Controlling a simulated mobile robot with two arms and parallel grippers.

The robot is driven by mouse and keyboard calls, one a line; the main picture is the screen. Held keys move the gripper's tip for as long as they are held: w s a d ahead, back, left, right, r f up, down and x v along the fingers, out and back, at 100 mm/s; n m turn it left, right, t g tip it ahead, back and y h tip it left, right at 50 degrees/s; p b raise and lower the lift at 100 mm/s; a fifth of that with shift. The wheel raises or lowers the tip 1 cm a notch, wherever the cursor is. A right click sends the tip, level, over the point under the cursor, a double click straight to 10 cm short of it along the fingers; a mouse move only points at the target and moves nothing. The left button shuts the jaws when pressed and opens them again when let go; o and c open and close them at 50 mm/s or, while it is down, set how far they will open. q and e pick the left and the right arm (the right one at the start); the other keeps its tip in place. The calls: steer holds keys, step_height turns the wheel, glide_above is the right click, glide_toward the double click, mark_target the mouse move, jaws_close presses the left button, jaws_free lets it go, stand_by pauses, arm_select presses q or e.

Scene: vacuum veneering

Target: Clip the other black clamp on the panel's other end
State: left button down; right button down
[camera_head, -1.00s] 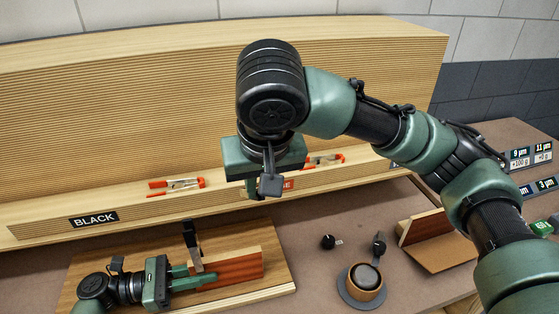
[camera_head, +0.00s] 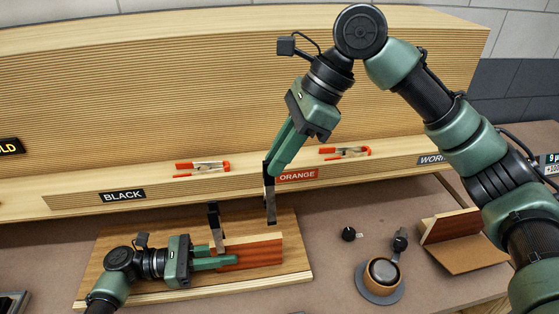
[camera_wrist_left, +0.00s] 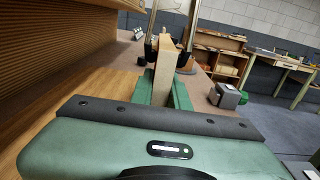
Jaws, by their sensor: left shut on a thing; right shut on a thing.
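The reddish-brown panel (camera_head: 258,252) with a pale top edge stands on a wooden board (camera_head: 295,265). My left gripper (camera_head: 218,262) is shut on its left end; the wrist view shows the panel (camera_wrist_left: 163,72) between its fingers (camera_wrist_left: 165,92). One black clamp (camera_head: 214,222) stands upright on the panel's left part. My right gripper (camera_head: 273,160) is shut on the other black clamp (camera_head: 269,196), which hangs jaws down above and behind the panel's right end. That clamp looks apart from the panel. My left gripper hides the panel's left end.
Orange clamps (camera_head: 203,168) (camera_head: 345,152) lie on the ledge behind, which has BLACK (camera_head: 122,195) and ORANGE (camera_head: 297,175) labels.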

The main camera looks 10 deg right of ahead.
stand_by(0.4)
steer(key=shift+f, duration=2.7)
steer(key=shift+r, duration=0.15)
steer(key=shift+f, duration=1.9)
steer(key=c, duration=0.8)
jaws_free()
steer(key=shift+c, duration=0.2)
steer(key=o, duration=0.6)
steer(key=shift+c, duration=0.2)
